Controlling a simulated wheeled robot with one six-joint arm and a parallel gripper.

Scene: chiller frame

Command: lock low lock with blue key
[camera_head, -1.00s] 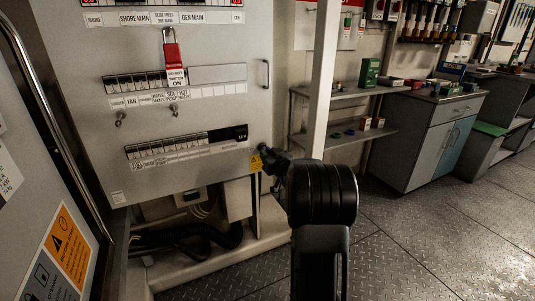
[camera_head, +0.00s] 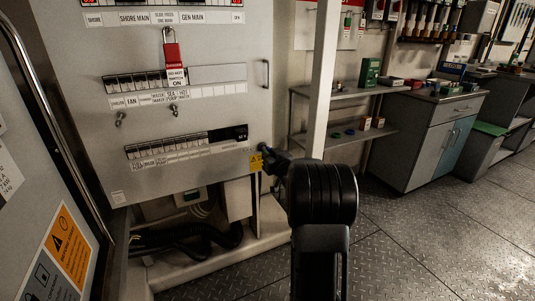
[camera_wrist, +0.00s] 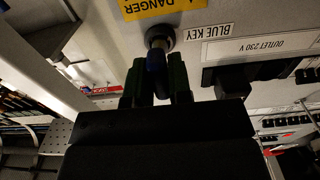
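The low lock (camera_wrist: 160,36) is a round metal cylinder on the grey panel, beside a label reading BLUE KEY. The blue key (camera_wrist: 155,75) points at it, with its shank at the lock's face; how deep it sits I cannot tell. My gripper (camera_wrist: 157,82) has its two dark fingers on either side of the blue key head, seemingly closed on it. In the head view my gripper (camera_head: 269,158) is at the panel's lower right corner, beside a yellow danger label. The key is too small and hidden to make out there.
The grey panel (camera_head: 222,115) carries a red padlock (camera_head: 171,55), breaker rows and a handle (camera_head: 266,73) at its right edge. Below it is an opening with black hoses (camera_head: 190,235). A pale post (camera_head: 324,80) stands right of the panel. Floor at right is clear.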

